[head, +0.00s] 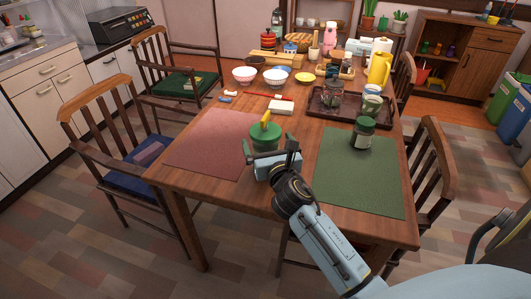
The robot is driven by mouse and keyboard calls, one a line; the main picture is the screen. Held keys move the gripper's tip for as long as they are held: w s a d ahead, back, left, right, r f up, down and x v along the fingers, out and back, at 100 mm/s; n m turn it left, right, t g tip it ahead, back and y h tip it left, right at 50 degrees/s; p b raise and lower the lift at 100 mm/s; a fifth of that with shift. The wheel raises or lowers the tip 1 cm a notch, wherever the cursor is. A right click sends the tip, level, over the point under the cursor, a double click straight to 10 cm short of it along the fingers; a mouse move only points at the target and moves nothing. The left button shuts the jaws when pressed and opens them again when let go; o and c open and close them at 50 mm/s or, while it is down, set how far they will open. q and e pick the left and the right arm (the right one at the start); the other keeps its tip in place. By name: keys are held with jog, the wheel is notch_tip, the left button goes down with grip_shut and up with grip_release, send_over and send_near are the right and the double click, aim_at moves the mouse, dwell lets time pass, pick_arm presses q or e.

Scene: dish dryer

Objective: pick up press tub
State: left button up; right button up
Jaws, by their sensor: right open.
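The press tub, a green tub with a yellow handle standing up from its top (265,136), sits on the wooden table at the right edge of the pink placemat (208,144). My right gripper (271,148) is open, low over the table at the near side of the tub. Its fingers look close to the tub, one toward each side. The gripper body hides the tub's lower front, and I cannot tell whether the fingers touch it. My left gripper is not in view.
A dark green jar (362,134) stands on the green placemat (362,178) to the right. Behind are a dark tray (316,109) with glass jars, a white block (281,107) and several bowls. Chairs surround the wooden table (222,188). The placemats have bare room.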

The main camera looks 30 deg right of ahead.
jog(key=shift+b+x, duration=0.35)
jog(key=shift+x, duration=1.35)
jog(key=shift+f, duration=0.15)
jog(key=c, duration=1.4)
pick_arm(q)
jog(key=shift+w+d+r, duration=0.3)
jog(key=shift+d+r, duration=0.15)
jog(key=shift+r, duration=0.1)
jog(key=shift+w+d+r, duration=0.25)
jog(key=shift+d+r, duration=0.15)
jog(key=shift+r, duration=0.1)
pick_arm(e)
jog(key=shift+c, duration=0.7)
